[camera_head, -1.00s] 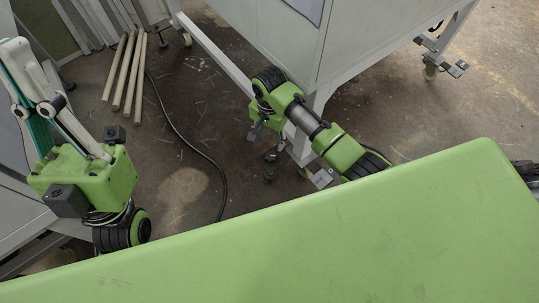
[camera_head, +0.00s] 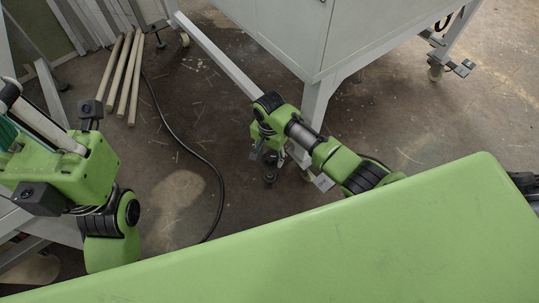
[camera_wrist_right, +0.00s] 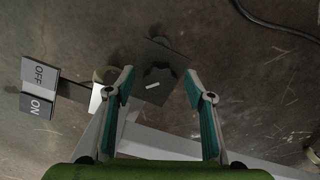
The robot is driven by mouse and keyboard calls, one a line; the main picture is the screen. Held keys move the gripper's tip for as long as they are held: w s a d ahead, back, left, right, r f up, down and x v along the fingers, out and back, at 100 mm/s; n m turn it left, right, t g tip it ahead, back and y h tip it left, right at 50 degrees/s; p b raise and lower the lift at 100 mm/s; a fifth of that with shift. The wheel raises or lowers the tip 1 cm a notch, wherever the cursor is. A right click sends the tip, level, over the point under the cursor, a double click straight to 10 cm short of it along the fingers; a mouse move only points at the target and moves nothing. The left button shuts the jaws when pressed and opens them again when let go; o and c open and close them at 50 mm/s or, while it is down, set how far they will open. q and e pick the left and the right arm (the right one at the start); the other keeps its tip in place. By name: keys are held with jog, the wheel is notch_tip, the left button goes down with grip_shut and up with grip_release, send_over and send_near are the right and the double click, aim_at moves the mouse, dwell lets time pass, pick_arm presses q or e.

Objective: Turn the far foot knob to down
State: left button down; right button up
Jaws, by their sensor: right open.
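My right gripper (camera_head: 268,150) points down beside a leg of the grey machine. In the right wrist view my right gripper (camera_wrist_right: 158,82) is open, with its two fingers apart. A dark foot knob (camera_wrist_right: 158,88) with a small white mark shows between and below the fingers, not visibly gripped. In the head view a dark foot part (camera_head: 270,178) shows just below the gripper. Grey OFF and ON pedals (camera_wrist_right: 40,88) lie left of the fingers. My left gripper (camera_head: 40,128) is at the left edge, partly cut off, so its opening is unclear.
The grey machine (camera_head: 285,30) stands on legs with wheels; another wheel with pedals (camera_head: 437,70) is at upper right. A black cable (camera_head: 205,165) and several wooden poles (camera_head: 125,75) lie on the floor. Floor left of my right gripper is mostly clear.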

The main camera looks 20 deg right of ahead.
jog(key=c, duration=1.1)
